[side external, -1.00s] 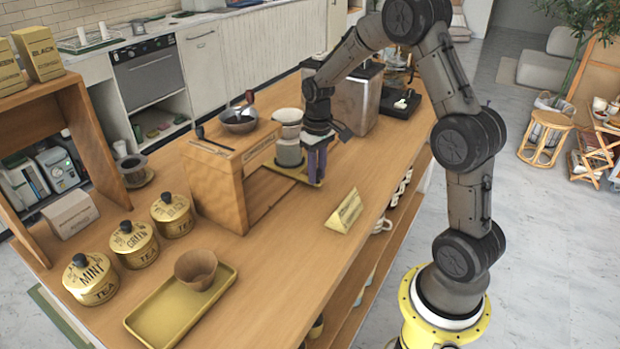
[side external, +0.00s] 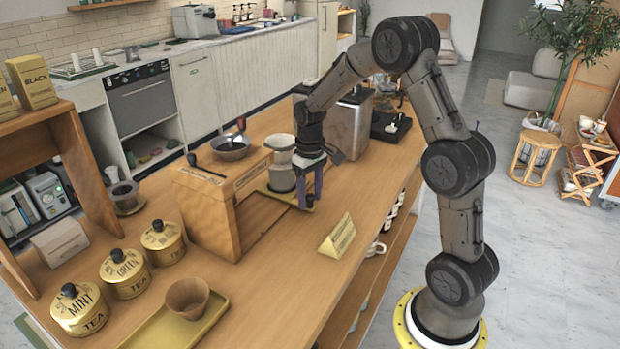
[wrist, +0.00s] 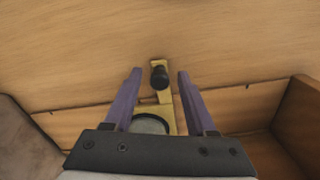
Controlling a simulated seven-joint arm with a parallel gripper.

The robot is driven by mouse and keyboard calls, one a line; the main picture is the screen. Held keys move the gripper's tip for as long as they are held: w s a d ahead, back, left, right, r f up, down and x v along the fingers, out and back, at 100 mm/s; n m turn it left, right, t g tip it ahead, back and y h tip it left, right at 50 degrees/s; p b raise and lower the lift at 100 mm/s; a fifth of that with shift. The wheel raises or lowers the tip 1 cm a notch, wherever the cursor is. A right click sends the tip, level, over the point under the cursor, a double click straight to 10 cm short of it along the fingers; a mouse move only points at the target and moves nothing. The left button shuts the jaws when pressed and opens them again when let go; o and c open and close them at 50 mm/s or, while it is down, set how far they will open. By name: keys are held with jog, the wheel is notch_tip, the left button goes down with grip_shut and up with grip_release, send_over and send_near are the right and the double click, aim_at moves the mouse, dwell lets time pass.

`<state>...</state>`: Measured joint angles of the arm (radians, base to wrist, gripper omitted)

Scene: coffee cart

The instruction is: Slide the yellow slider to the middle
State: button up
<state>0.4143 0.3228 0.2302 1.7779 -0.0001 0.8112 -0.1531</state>
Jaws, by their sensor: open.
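The yellow slider (side external: 284,196) is a flat yellow piece beside the wooden stand (side external: 209,209), partly hidden by my gripper in the side view. In the wrist view, the slider (wrist: 166,97) is a narrow yellow arm with a round dark disc in its wider part and a black knob (wrist: 160,76) at its end. My gripper (wrist: 160,74) is open, with its two purple fingers on either side of the knob and visible gaps to it. In the side view, my gripper (side external: 308,198) points down at the slider's outer end.
A pale dripper-like vessel (side external: 281,162) stands close beside my gripper. A triangular yellow sign (side external: 338,236) is in front to the right. Tea tins (side external: 126,273) and a yellow tray (side external: 163,333) with a brown cup are at the left front. A metal box (side external: 347,127) stands behind.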

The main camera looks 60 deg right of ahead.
notch_tip(320, 180, up, 13)
jog(key=shift+r, duration=0.2)
dwell(0.4)
jog(key=s+a+r+n+t, duration=0.2)
jog(key=s+a+r+t, duration=0.1)
jog(key=s+a+r, duration=0.7)
jog(key=s+a+f+t, duration=0.1)
jog(key=s+a+f, duration=0.2)
jog(key=s+f, duration=0.1)
jog(key=s+a+f+n+t, duration=0.1)
jog(key=s+a+f, duration=0.2)
jog(key=s, duration=0.4)
jog(key=shift+a+f+t, duration=0.25)
jog(key=shift+f+t, duration=0.05)
jog(key=shift+f, duration=0.2)
jog(key=shift+s, duration=0.1)
dwell(0.4)
